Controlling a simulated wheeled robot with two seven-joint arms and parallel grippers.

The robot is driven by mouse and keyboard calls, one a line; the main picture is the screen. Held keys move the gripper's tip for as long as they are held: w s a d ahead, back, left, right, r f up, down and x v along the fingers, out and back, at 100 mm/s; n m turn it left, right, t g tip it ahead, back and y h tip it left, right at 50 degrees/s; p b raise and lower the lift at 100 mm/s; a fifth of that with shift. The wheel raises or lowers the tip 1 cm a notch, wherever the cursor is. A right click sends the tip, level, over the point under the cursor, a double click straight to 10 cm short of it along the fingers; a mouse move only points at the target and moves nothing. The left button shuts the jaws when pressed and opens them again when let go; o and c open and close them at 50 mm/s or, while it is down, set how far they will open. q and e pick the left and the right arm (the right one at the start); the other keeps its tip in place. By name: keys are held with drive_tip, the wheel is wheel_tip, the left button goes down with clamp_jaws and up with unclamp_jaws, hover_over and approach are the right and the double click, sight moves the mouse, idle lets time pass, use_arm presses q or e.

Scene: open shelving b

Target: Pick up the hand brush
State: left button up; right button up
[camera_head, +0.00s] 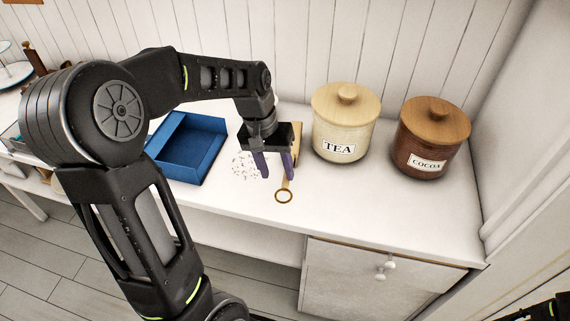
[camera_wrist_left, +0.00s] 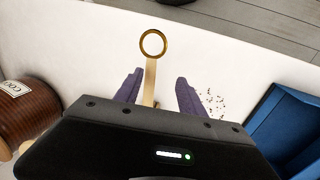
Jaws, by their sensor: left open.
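The hand brush (camera_head: 285,186) lies on the white counter, with a pale wooden handle that ends in a gold ring toward the front edge. My left gripper (camera_head: 275,178) is open above it, pointing down, and hides part of the brush. In the left wrist view the brush handle (camera_wrist_left: 150,80) runs between the two purple fingers of the left gripper (camera_wrist_left: 160,88), with a gap on each side. The ring lies beyond the fingertips. The brush head is hidden behind the gripper body there. A small dark part of my right arm shows at the bottom right of the head view; its fingers cannot be made out.
A blue open box (camera_head: 190,147) stands left of the gripper. Dark crumbs (camera_head: 245,166) lie between it and the brush. A cream TEA jar (camera_head: 345,125) and a brown COCOA jar (camera_head: 430,140) stand to the right. The counter front is clear.

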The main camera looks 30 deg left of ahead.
use_arm(q)
drive_tip(key=f, duration=0.4)
drive_tip(key=shift+d, duration=0.3)
drive_tip(key=shift+r, duration=0.1)
drive_tip(key=shift+c, duration=0.2)
clamp_jaws()
idle(1.1)
